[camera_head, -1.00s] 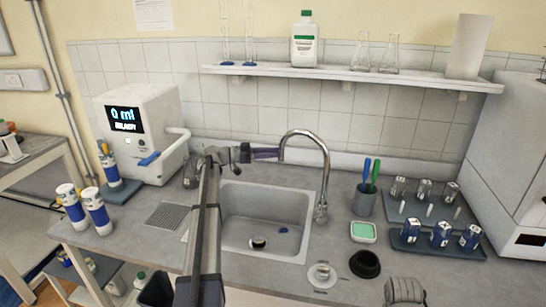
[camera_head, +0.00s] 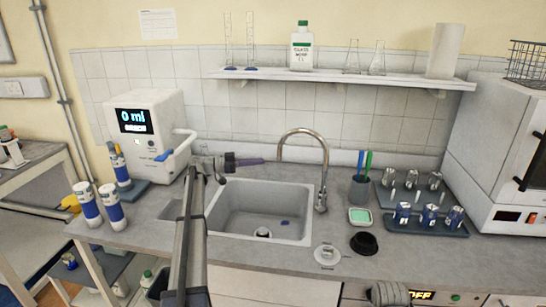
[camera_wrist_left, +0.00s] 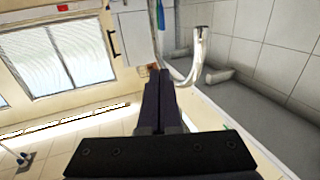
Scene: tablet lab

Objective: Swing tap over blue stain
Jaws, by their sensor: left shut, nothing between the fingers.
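The chrome tap (camera_head: 325,165) stands at the sink's back right. Its curved spout points left, and its open end hangs near the sink's back edge. The blue stain (camera_head: 284,223) is a small patch on the sink floor, right of the drain (camera_head: 262,232). My left gripper (camera_head: 264,161) is shut and empty, its dark fingers pointing right, with the tips just left of the spout end. I cannot tell whether they touch. In the left wrist view, the shut fingers (camera_wrist_left: 161,72) point at the tap (camera_wrist_left: 198,57), which shows just beyond and right of them.
The sink (camera_head: 233,239) is otherwise empty. A dispenser (camera_head: 150,130) stands back left. A pen cup (camera_head: 360,190), green sponge dish (camera_head: 359,216) and vial rack (camera_head: 425,224) are to the right. A glassware shelf (camera_head: 345,76) hangs above.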

